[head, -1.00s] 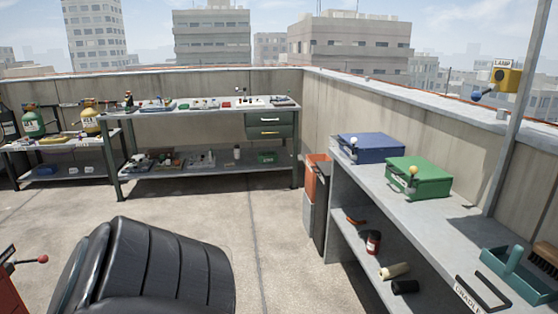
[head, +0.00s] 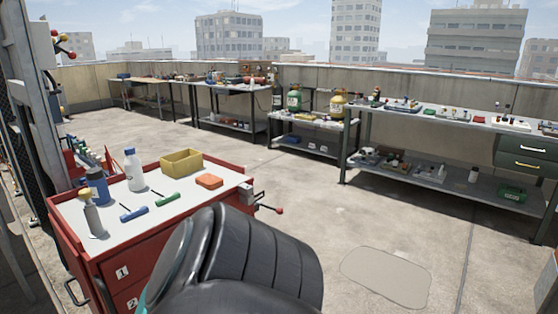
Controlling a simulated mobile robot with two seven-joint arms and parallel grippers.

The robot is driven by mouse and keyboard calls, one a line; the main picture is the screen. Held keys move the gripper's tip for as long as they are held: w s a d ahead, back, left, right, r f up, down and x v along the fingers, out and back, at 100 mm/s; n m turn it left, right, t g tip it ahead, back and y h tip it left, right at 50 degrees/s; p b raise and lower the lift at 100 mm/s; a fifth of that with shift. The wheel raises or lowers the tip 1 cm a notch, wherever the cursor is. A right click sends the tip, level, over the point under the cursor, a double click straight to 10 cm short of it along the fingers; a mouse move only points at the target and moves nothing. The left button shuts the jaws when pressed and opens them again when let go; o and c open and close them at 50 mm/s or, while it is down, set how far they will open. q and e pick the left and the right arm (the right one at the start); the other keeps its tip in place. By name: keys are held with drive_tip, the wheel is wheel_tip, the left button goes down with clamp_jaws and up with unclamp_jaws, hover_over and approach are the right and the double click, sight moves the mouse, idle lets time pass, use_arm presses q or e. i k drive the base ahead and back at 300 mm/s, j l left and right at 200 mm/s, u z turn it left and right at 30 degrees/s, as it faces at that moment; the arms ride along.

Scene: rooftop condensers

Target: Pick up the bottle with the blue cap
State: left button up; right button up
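A white bottle with a blue cap (head: 134,172) stands upright on the top of a red tool cart (head: 95,244) at the left of the head view. A blue container (head: 97,187) and a grey bottle with a yellowish top (head: 91,216) stand to its left and nearer. A black padded part of my own body fills the bottom middle and covers part of the cart's near right side. Neither gripper shows, so what they hold is hidden.
The cart also bears a yellow bin (head: 182,163), an orange block (head: 209,182), a blue-handled tool (head: 133,213) and a green-handled tool (head: 166,199). Floor (head: 340,225) right of the cart is clear.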

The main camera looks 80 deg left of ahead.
sight(134, 169)
drive_tip(key=u, duration=3.55)
drive_tip(key=i+l+u, duration=0.1)
drive_tip(key=i+l, duration=0.55)
drive_tip(key=l, duration=0.25)
drive_tip(key=i+l+u, duration=0.15)
drive_tip(key=i+l, duration=0.2)
drive_tip(key=l, duration=0.1)
